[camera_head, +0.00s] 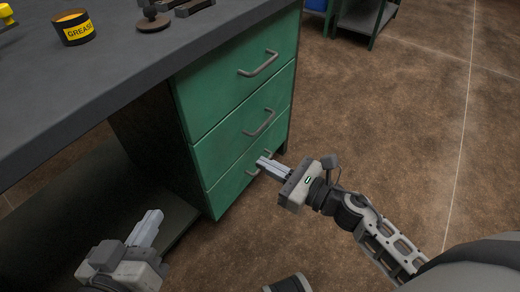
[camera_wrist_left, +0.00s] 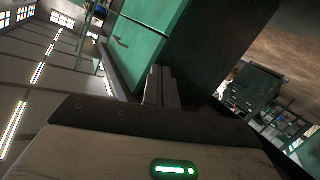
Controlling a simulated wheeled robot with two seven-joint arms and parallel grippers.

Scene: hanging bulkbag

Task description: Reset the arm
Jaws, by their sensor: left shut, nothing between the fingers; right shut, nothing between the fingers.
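My left gripper (camera_head: 146,229) is at the lower left of the head view, in front of the open space under the workbench. Its fingers are shut with nothing between them, and they also show in the left wrist view (camera_wrist_left: 158,86). My right gripper (camera_head: 273,168) is in the middle of the head view, its fingers pointing left towards the lowest drawer of the green drawer unit (camera_head: 215,120). Its fingers are shut and empty. They overlap the lowest drawer's handle in the picture; I cannot tell whether they touch it. All three drawers look shut.
The dark workbench top (camera_head: 120,75) carries a grease tin (camera_head: 74,28), a dark round-based tool (camera_head: 153,20) and a yellow object (camera_head: 6,14). A green-framed shelf (camera_head: 362,18) stands at the back. The brown floor (camera_head: 410,120) to the right is clear.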

